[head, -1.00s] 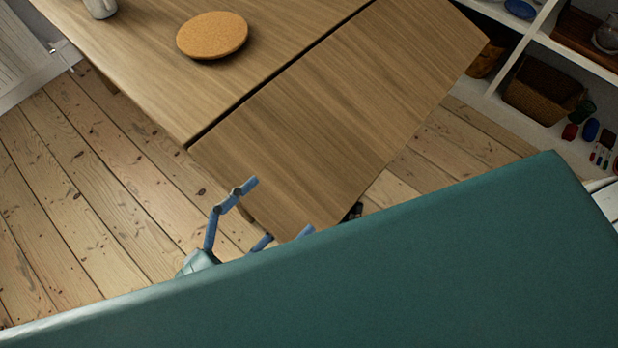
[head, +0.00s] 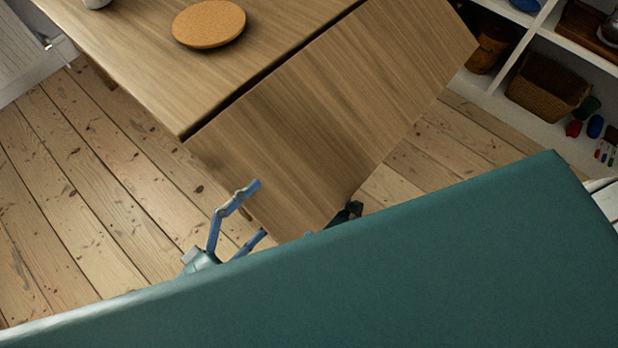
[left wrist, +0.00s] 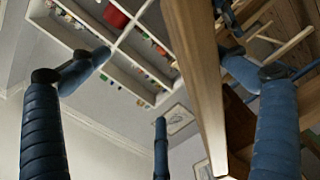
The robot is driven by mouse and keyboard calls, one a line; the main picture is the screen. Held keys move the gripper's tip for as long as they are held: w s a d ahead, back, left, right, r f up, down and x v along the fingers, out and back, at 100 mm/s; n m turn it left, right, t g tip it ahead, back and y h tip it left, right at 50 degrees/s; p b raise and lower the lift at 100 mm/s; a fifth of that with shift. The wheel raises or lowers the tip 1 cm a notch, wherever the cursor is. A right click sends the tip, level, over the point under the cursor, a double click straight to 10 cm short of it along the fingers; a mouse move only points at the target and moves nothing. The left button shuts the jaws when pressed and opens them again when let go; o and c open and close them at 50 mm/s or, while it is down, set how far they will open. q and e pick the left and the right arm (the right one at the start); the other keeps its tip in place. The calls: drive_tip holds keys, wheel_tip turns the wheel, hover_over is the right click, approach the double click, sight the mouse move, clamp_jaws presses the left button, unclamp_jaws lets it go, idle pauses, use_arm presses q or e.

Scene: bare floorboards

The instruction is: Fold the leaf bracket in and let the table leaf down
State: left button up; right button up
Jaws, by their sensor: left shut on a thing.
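The table leaf (head: 330,110) hangs at a slant from the long edge of the wooden table top (head: 130,70), with a dark gap along the joint. My left gripper (head: 280,212) is at the leaf's near outer corner, its blue fingers around the edge, shut on the leaf. In the left wrist view the leaf (left wrist: 197,70) shows edge-on between the blue fingers. I cannot make out the leaf bracket; the leaf covers its underside from above. A dark shape (head: 347,213) shows at the leaf's outer edge; I cannot tell what it is.
A round cork mat (head: 208,23) lies on the table top, near a grey cup (head: 96,2). White shelves (head: 510,95) with a wicker basket (head: 547,86) stand at the right. My green body hides the lower part. Bare floorboards (head: 90,190) are clear at left.

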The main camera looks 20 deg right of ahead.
sight(264, 228)
use_arm(q)
drive_tip(key=shift+d+r, duration=0.1)
drive_tip(key=shift+r, duration=0.3)
drive_tip(key=shift+w+a+f+m+b, duration=0.2)
drive_tip(key=shift+f+m+b, duration=0.25)
drive_tip(key=shift+f, duration=0.3)
drive_tip(key=shift+w+a+f+m+b, duration=0.15)
drive_tip(key=shift+f+m+b, duration=0.2)
drive_tip(key=shift+f+b, duration=0.25)
drive_tip(key=shift+w+a+f+m+b, duration=0.15)
drive_tip(key=shift+f+m+b, duration=0.25)
drive_tip(key=shift+f, duration=0.45)
drive_tip(key=shift+d, duration=0.1)
drive_tip(key=shift+w+f+b, duration=0.2)
drive_tip(key=shift+f+b, duration=0.15)
drive_tip(key=shift+f, duration=0.05)
drive_tip(key=shift+w+a+f+m+b, duration=0.25)
drive_tip(key=shift+f+m+b, duration=0.1)
drive_tip(key=shift+f, duration=0.15)
drive_tip(key=shift+w+a+f+m+b, duration=0.1)
drive_tip(key=shift+w+f+m+b, duration=0.2)
drive_tip(key=shift+f, duration=0.25)
drive_tip(key=shift+w+a+f+m+b, duration=0.2)
drive_tip(key=shift+f+m+b, duration=0.2)
drive_tip(key=shift+f, duration=0.1)
drive_tip(key=shift+w+a+f, duration=0.1)
drive_tip(key=shift+w+f, duration=0.05)
drive_tip(key=shift+f, duration=0.1)
